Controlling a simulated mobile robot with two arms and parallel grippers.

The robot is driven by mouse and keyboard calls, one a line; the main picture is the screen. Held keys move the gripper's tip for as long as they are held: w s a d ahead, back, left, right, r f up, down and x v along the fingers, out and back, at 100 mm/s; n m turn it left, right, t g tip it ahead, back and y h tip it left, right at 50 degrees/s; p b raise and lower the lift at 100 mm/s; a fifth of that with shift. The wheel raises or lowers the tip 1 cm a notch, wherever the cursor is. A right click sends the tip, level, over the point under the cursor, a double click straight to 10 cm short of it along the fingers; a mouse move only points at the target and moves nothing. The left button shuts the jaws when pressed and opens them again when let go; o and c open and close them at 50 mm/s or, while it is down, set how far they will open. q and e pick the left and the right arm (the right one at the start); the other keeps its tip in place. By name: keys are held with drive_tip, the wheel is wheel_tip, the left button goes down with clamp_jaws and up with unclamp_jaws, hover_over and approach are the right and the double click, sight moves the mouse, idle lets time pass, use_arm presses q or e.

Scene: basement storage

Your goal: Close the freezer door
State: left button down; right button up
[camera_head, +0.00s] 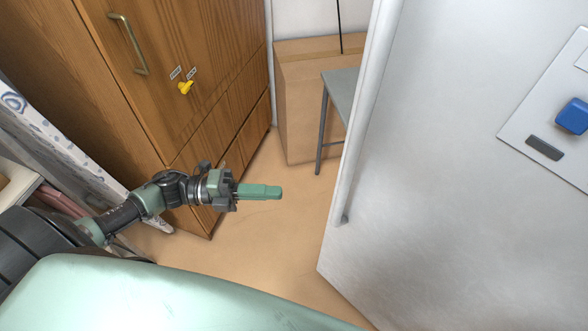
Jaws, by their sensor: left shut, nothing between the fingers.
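A large white-grey door panel (450,180), which looks like the freezer door, fills the right side of the view. A long pale bar (362,120) runs along its left edge. A light plate with a blue knob (573,116) is on its right part. How far the door stands open cannot be told, as its hinge side and the freezer body are not clearly in view. My left gripper (262,191) is shut and empty, in the air left of the door's lower left edge, apart from it. My right gripper is not in view.
A wooden cabinet (200,120) with a brass handle and yellow key stands at the left. A cardboard box (300,100) and a small grey table (342,80) stand at the back. Bare tan floor (270,250) lies between cabinet and door.

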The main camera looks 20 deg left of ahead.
use_arm(q)
drive_tip(key=p, duration=0.2)
approach(336, 184)
drive_tip(key=s+d, duration=0.2)
drive_tip(key=s, duration=0.1)
drive_tip(key=w+d, duration=0.2)
drive_tip(key=w+d+p, duration=0.1)
drive_tip(key=w+d, duration=0.1)
drive_tip(key=w, duration=0.1)
drive_tip(key=shift+w+d, duration=0.3)
drive_tip(key=shift+d, duration=0.05)
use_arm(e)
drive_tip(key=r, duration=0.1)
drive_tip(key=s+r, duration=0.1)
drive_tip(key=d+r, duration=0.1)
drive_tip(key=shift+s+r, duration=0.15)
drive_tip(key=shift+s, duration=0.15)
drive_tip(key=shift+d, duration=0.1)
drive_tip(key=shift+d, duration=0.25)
